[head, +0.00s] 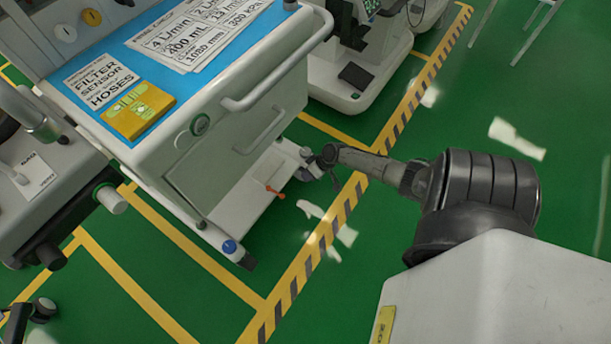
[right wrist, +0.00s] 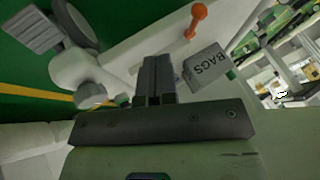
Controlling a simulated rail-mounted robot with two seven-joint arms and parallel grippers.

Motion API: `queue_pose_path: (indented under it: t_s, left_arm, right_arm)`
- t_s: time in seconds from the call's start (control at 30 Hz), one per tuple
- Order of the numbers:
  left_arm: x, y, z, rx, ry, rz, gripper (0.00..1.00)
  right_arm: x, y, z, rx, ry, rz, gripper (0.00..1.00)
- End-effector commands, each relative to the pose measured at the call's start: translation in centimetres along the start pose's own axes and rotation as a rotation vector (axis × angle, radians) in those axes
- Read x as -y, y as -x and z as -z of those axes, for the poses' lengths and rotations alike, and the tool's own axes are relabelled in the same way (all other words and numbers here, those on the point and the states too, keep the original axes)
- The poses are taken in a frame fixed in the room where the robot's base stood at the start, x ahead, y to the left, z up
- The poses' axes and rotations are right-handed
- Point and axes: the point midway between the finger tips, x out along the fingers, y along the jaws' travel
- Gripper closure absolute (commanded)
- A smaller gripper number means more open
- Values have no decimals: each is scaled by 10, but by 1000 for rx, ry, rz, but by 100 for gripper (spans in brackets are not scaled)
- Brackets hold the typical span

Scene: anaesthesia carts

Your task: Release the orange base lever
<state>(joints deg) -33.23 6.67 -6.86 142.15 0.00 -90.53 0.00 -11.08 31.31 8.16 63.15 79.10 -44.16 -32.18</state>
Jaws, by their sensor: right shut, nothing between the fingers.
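The orange base lever (head: 274,191) sticks up from the white base of the cart (head: 245,195), below the cart's body. In the right wrist view the lever (right wrist: 196,19) stands on the pale base, ahead of and to the right of my fingertips. My right gripper (head: 325,157) is to the right of the lever, at the cart's side by a caster. Its fingers (right wrist: 157,62) are shut and empty, apart from the lever. In the head view the fingers are small and dark. My left gripper is not in view.
The cart's handle rail (head: 265,95) juts out above. A caster (head: 229,247) with a blue cap stands at the near corner. Green floor (head: 375,275) is open to the right.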

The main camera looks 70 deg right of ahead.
Motion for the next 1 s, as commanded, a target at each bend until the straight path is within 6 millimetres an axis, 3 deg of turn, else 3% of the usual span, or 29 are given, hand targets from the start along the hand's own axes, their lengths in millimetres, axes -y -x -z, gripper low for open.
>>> queue_pose_path:
  t_s: [0.03,0.37,0.7,1.0]
  left_arm:
    - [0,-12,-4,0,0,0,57]
    - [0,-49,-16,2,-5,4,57]
    - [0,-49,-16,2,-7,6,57]
    - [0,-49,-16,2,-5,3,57]
  right_arm:
    - [-2,-16,-2,-1,0,2,100]
    - [-2,-76,-2,-1,0,2,100]
    - [30,-89,-1,0,1,1,100]
    - [35,-91,-1,0,-1,0,100]
